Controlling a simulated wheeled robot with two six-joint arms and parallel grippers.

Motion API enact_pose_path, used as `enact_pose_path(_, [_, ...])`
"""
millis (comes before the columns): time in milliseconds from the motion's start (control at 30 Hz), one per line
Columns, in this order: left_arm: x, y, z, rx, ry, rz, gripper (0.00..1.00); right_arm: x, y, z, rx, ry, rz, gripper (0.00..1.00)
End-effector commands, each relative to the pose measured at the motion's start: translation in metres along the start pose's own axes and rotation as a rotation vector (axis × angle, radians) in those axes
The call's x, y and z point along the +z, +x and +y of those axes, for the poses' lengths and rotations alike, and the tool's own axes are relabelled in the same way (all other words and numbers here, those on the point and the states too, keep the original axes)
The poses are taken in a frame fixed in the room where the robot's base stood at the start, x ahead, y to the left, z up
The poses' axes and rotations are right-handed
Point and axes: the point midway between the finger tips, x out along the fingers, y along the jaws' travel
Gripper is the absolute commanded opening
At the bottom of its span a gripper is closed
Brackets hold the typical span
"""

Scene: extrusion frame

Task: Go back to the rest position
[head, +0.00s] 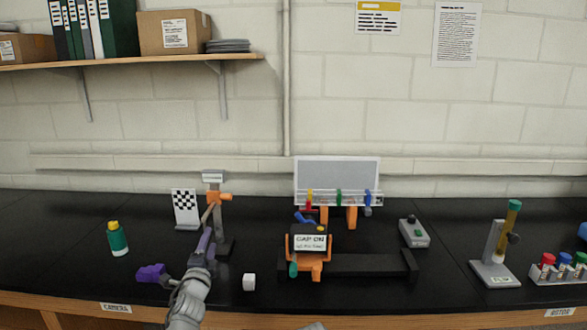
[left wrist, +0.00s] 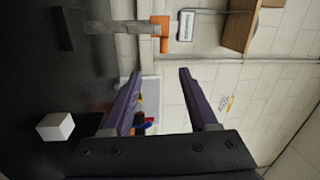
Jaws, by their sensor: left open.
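My left gripper (head: 209,230) reaches up from the bottom of the head view, its purple finger in front of the stand with the orange clamp (head: 223,197). In the left wrist view my left gripper (left wrist: 160,72) has its two purple fingers apart with nothing between them. The same orange clamp (left wrist: 160,33) shows beyond the fingertips there; I cannot tell the exact gap. A purple part (head: 152,273) shows left of my wrist; I cannot tell if it is mine. My right gripper is not in view.
A white cube (head: 249,282) lies right of my left wrist. A green bottle (head: 117,239) and a checkered board (head: 186,208) stand to the left. The frame with the "CAP ON" sign (head: 310,243) is at centre; a microscope-like stand (head: 494,255) and vial rack (head: 558,273) are right.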

Motion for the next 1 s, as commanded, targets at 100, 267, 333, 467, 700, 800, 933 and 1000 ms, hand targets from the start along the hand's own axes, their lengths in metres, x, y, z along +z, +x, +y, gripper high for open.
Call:
enact_pose_path(100, [-0.003, -0.003, 0.011, 0.047, -0.055, -0.035, 0.59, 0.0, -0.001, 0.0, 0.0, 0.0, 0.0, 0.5])
enact_pose_path(267, [-0.006, -0.009, 0.033, 0.139, -0.16, -0.107, 0.59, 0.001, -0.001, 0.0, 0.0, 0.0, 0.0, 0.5])
enact_pose_path(333, [-0.009, -0.013, 0.046, 0.192, -0.217, -0.147, 0.59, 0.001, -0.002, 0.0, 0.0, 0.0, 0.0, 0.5])
enact_pose_path(467, [-0.018, -0.03, 0.078, 0.317, -0.341, -0.243, 0.59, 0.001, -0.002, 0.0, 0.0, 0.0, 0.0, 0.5])
enact_pose_path(700, [-0.06, -0.11, 0.163, 0.699, -0.625, -0.539, 0.59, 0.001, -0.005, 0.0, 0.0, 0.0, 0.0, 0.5])
enact_pose_path(800, [-0.085, -0.161, 0.192, 0.876, -0.706, -0.686, 0.59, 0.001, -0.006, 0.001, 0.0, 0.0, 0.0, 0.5])
enact_pose_path(933, [-0.113, -0.227, 0.213, 1.078, -0.754, -0.872, 0.59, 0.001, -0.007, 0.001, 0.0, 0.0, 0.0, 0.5])
enact_pose_path(1000, [-0.124, -0.258, 0.218, 1.164, -0.756, -0.956, 0.59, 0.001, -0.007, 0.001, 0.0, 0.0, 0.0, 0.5])
